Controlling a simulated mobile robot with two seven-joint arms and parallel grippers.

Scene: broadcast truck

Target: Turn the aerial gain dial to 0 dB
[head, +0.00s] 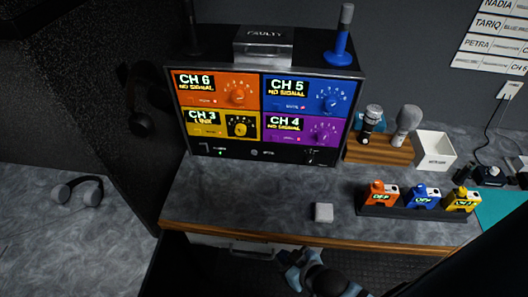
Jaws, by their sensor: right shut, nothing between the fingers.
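A receiver rack (261,112) stands at the back of the counter with four coloured channel panels. Each panel has a round dial: orange CH 6 (237,94), blue CH 5 (330,102), purple CH 4 (322,133) and yellow-and-black CH 3 (240,127). A black strip along the rack's bottom carries a small knob (311,155) at its right; its lettering is too small to read, so I cannot tell its setting or confirm it is the aerial gain dial. My right gripper (289,259) is shut and empty, low in front of the counter's front edge, well apart from the rack. My left gripper is not in view.
A small white block (323,212) lies near the counter's front edge. A black holder (415,211) with orange, blue and yellow units stands to the right. Microphones on a wooden stand (378,149) and a white box (434,151) stand behind. The counter before the rack is mostly clear.

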